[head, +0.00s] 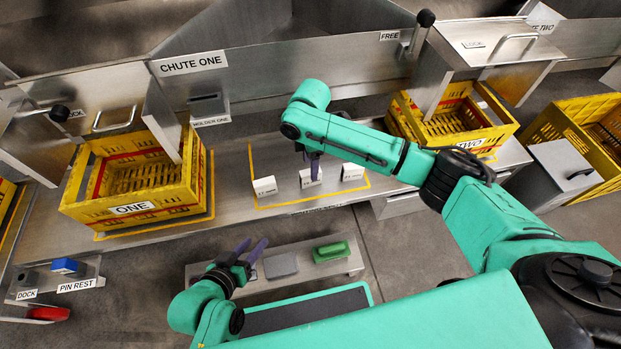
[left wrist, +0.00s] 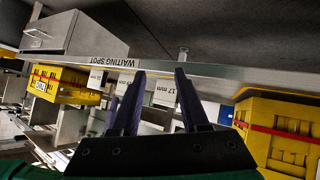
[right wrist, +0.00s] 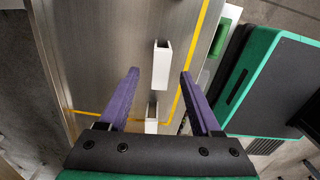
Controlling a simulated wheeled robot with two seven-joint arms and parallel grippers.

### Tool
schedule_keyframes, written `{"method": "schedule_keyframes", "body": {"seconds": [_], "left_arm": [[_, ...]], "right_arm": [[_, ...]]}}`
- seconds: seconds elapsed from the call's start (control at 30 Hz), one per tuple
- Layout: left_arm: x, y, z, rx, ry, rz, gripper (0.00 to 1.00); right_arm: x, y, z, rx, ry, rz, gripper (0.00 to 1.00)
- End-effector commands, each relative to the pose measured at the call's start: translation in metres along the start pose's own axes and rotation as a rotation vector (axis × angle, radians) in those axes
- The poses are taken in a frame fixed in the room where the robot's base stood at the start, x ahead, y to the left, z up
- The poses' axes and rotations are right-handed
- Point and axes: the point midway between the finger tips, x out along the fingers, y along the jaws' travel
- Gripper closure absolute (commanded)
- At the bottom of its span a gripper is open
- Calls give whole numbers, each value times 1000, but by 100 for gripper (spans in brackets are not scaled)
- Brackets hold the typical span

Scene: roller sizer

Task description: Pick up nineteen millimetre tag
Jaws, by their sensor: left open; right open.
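Three small white tags stand in a row on the yellow-outlined bench area: a left tag (head: 265,186), a middle tag (head: 311,179) and a right tag (head: 352,172). Their print is too small to read in the head view. In the left wrist view one tag (left wrist: 165,91) reads 17 mm; I cannot tell which is the nineteen millimetre one. My right gripper (head: 315,163) is open above the middle tag, pointing down. In the right wrist view a white tag (right wrist: 161,66) lies ahead between the open fingers (right wrist: 160,80). My left gripper (head: 256,246) is open and empty, low in front of the bench.
Yellow crate ONE (head: 133,209) stands left of the tags, crate TWO (head: 462,128) at the right. A low shelf (head: 345,265) holds a grey block (head: 281,265) and a green block (head: 331,251). The bench around the tags is clear.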

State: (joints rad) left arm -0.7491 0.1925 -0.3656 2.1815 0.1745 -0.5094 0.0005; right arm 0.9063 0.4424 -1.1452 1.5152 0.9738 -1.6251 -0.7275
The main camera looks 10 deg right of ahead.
Motion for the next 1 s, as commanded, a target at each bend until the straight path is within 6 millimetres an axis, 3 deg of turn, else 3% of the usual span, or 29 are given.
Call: {"method": "schedule_keyframes", "body": {"seconds": [0.17,0.3,0.57,0.6,0.77,1.0], "left_arm": [[10,10,10,-25,107,34,55],[21,11,20,-45,188,49,55],[21,11,20,-48,198,49,55],[21,11,20,-48,198,49,55],[21,11,20,-47,198,49,55],[21,11,19,-47,198,49,55]], "right_arm": [[20,-1,0,0,-1,-1,35],[48,-2,0,0,-1,-2,35],[51,-2,0,-1,0,1,35],[51,-2,0,-1,0,1,39],[51,-2,0,-1,0,0,100],[51,-2,0,-1,0,1,100]]}}
